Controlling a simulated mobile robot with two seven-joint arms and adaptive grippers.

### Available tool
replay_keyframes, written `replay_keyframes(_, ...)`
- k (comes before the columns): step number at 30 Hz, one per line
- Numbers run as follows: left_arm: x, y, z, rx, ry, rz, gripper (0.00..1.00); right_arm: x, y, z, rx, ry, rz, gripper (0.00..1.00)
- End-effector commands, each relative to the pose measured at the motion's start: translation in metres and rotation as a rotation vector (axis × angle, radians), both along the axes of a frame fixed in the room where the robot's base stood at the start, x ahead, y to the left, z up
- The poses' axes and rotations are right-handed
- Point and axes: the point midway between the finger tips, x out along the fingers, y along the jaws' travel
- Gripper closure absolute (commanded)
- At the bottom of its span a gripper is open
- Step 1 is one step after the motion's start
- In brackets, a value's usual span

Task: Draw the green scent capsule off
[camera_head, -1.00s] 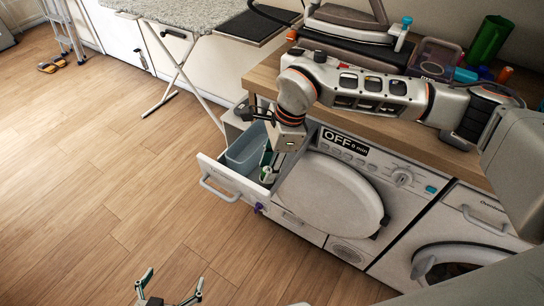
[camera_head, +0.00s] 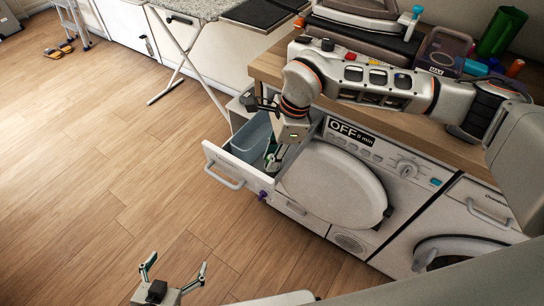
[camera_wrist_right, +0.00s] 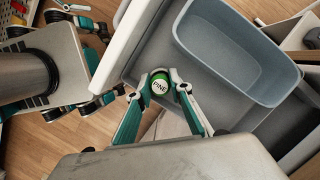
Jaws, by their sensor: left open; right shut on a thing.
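The green scent capsule (camera_wrist_right: 161,84), with a round white label reading PINE, stands between the fingertips of my right gripper (camera_wrist_right: 163,88) in the right wrist view. That gripper is shut on it. In the head view my right gripper (camera_head: 272,160) points down into the open white drawer (camera_head: 228,176) beside the dryer; the capsule is mostly hidden there. My left gripper (camera_head: 174,274) is open and empty, low over the floor at the bottom of the head view.
A blue-grey bin (camera_wrist_right: 232,48) sits in the drawer next to the capsule. The dryer (camera_head: 345,188) reads OFF and stands right of the drawer.

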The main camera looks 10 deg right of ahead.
Motion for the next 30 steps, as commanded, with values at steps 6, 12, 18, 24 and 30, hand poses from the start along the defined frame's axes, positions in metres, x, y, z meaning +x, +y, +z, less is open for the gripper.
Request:
replay_keyframes(6,0.0010,0.0000,0.0032,0.000,-0.003,0.000,0.09,0.0004,-0.0001,0.0038,0.000,-0.001,0.000,1.00)
replay_keyframes(12,0.0018,-0.0001,0.0057,0.000,-0.005,0.000,0.09,0.0004,-0.0001,0.0063,0.000,-0.001,0.000,1.00)
replay_keyframes(18,0.0026,-0.0003,0.0082,0.000,-0.008,0.000,0.09,0.0003,0.0000,0.0087,0.000,-0.001,0.000,1.00)
replay_keyframes(24,0.0033,-0.0004,0.0100,0.000,-0.009,-0.001,0.09,0.0001,0.0000,0.0103,0.000,0.000,0.000,1.00)
replay_keyframes(30,0.0032,-0.0005,0.0099,0.000,-0.009,-0.001,0.09,0.0000,0.0001,0.0099,0.000,0.000,0.000,1.00)
